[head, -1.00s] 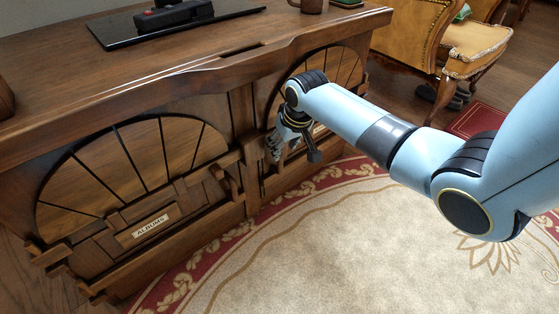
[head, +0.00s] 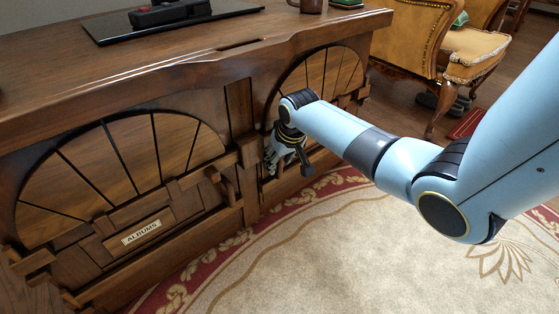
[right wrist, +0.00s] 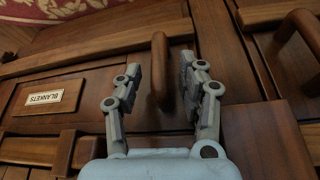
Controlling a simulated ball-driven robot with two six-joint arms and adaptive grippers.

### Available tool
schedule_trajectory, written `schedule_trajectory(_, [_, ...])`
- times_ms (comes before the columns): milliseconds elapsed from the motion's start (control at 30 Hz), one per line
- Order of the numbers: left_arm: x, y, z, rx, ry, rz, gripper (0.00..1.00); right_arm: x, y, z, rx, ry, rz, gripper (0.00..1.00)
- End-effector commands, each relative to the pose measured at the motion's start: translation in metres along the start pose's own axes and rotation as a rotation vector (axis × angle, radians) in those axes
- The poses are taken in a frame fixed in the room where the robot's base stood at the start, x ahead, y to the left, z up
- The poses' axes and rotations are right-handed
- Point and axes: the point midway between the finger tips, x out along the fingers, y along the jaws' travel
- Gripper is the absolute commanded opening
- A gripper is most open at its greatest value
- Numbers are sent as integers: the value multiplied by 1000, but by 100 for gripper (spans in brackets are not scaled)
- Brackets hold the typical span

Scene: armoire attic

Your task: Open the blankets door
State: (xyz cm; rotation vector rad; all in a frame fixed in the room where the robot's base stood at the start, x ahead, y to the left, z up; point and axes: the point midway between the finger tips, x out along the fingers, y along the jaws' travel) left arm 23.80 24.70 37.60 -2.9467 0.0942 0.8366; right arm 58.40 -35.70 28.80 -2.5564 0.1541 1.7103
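The blankets door (head: 318,72) is the right-hand arched front of the wooden cabinet, and it looks closed. Its label (right wrist: 45,98) reads BLANKETS, upside down, in the right wrist view. My right gripper (head: 284,160) is low at the left side of this door. In the right wrist view my right gripper (right wrist: 160,64) is open, with one finger on each side of a wooden bar handle (right wrist: 161,72). Gaps show between the handle and both fingers. My arm and gripper hide part of the door in the head view. My left gripper is not in view.
The albums door (head: 110,165) is to the left, closed, with its own handle (right wrist: 298,35) close to the gripper. A black tray (head: 175,18) and a mug (head: 311,6) are on the cabinet top. A yellow chair (head: 475,52) stands right. The rug (head: 330,255) in front is clear.

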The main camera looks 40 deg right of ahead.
Motion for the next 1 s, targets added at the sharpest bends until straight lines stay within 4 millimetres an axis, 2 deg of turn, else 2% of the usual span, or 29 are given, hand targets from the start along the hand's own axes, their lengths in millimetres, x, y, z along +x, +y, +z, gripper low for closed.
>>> schedule_trajectory(167, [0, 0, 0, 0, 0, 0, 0, 0, 0, 0, 0, 1, 0, 39])
schedule_trajectory(467, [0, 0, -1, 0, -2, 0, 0, 0, 0, 0, 0, 1, 0, 0])
schedule_trajectory(1000, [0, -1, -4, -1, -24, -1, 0, -3, 2, 3, -10, 1, -4, 0])
